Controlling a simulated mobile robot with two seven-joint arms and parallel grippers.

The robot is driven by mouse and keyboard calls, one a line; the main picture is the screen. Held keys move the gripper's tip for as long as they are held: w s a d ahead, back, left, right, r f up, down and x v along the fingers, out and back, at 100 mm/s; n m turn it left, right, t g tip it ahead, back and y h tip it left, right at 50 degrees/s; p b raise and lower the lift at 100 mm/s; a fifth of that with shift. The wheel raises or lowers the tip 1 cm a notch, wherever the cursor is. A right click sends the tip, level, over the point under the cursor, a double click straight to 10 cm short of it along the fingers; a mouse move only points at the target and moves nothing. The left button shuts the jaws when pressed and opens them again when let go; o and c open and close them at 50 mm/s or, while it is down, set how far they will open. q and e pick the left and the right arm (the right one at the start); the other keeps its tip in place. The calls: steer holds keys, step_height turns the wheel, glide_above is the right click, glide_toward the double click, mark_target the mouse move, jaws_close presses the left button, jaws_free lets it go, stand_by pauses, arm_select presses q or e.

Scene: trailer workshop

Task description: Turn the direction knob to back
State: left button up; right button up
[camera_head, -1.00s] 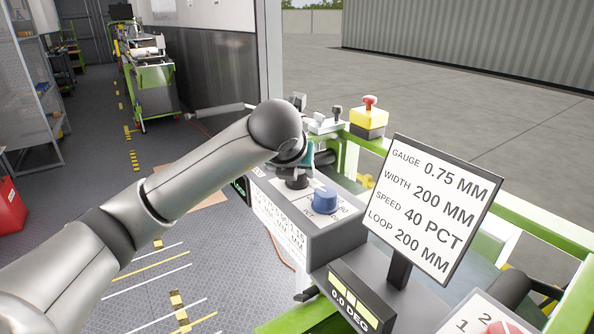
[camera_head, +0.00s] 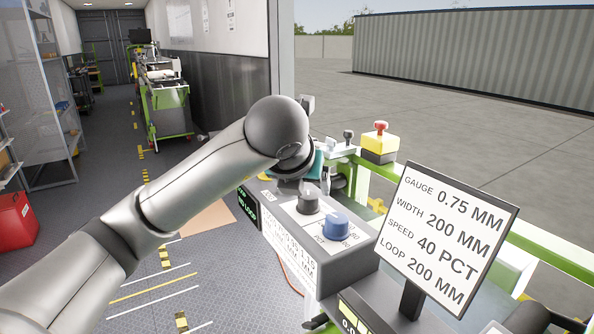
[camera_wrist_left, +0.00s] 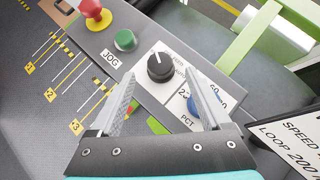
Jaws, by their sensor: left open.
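A black round knob (camera_wrist_left: 159,68) with a white pointer line sits on a white label plate on the grey control box (camera_head: 345,262). I take it as the direction knob; its label is too small to read. It also shows in the head view (camera_head: 308,203). My left gripper (camera_wrist_left: 162,73) is open and empty, its two fingers pointing toward the black knob, which appears between the tips. I cannot tell the remaining gap. In the head view my left arm's round joint hides most of the gripper. My right gripper is not in view.
A blue knob (camera_head: 335,226) marked PCT is close beside the black knob, partly behind a finger in the wrist view. A green button (camera_wrist_left: 125,40) and a red button (camera_wrist_left: 95,14) are on the same panel. A sign (camera_head: 446,238) stands at the right.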

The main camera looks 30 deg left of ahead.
arm_select(q)
steer(key=p+v, duration=0.1)
steer(key=v, duration=0.7)
steer(key=shift+s+r, duration=0.15)
steer(key=shift+s, duration=0.05)
